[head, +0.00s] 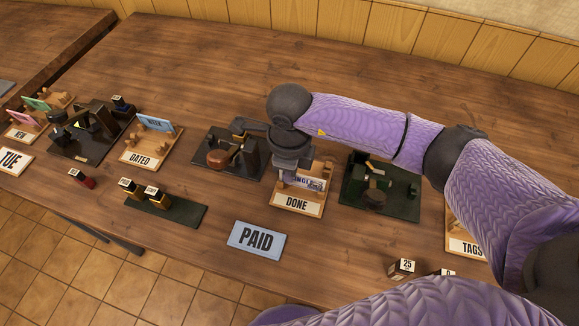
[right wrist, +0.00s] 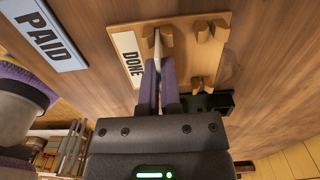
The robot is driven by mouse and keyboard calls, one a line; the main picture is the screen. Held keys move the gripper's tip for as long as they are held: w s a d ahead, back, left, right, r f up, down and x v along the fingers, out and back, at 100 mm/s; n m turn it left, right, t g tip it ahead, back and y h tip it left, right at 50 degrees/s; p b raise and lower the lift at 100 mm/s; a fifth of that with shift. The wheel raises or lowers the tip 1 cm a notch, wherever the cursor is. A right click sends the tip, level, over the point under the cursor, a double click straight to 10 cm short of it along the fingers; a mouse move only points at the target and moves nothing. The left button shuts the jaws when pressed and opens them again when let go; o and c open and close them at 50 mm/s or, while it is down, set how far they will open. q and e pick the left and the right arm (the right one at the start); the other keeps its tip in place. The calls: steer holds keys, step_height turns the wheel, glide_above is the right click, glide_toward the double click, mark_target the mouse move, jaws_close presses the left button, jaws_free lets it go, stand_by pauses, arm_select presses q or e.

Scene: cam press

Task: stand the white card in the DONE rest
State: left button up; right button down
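The white card (head: 312,184), with printed letters partly showing, stands on edge in the DONE rest (head: 297,203). My right gripper (head: 289,178) is over the left part of the rest and hides part of the card. In the right wrist view, the gripper's two fingers (right wrist: 159,85) are close together with the thin edge of the card (right wrist: 157,48) between them. The card's edge is at one wooden peg pair of the DONE rest (right wrist: 134,62). Whether the card touches the bottom of the rest cannot be told. My left gripper is not in view.
A blue PAID plate (head: 256,239) lies in front of the rest. A dark press (head: 229,153) stands to its left and a green machine (head: 380,188) to its right. The DATED rest (head: 150,146) holds a blue card. Small stamp blocks (head: 403,267) lie front right.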

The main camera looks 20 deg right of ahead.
steer(key=shift+f, duration=0.2)
steer(key=c, duration=0.7)
jaws_free()
steer(key=shift+c, duration=0.2)
steer(key=o, duration=0.5)
steer(key=shift+o, duration=0.2)
steer(key=shift+r, duration=0.1)
steer(key=shift+r, duration=0.35)
step_height(320, 180, up, 6)
steer(key=p, duration=0.5)
steer(key=shift+r, duration=0.2)
steer(key=shift+f, duration=0.1)
